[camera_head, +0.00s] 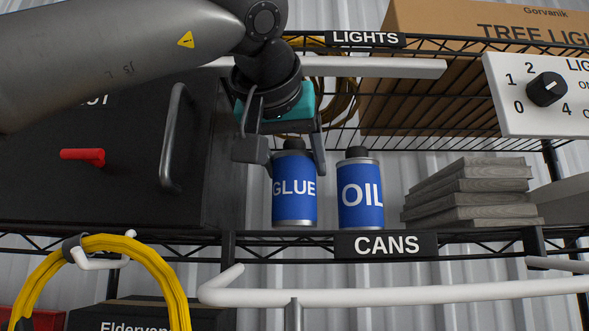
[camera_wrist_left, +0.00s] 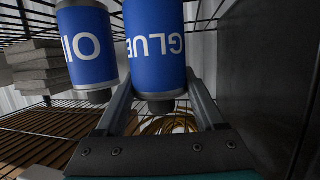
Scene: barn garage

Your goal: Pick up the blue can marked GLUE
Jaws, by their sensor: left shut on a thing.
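The blue can marked GLUE (camera_head: 294,188) stands upright at shelf level behind the CANS label, with its dark cap up between my left fingers. It also shows upside down in the left wrist view (camera_wrist_left: 155,45). My left gripper (camera_head: 292,158) comes down from above and is shut on the can's upper part, one finger on each side. Whether the can's base touches the shelf is hard to tell. A blue can marked OIL (camera_head: 360,196) stands close to its right, apart from the gripper; it also shows in the left wrist view (camera_wrist_left: 87,45). My right gripper is not in view.
A dark cabinet (camera_head: 110,170) with a grey handle stands close on the left. Stacked grey boards (camera_head: 475,195) lie right of the OIL can. A wire shelf with a LIGHTS label (camera_head: 365,39) is above. A white rail (camera_head: 400,294) runs in front below.

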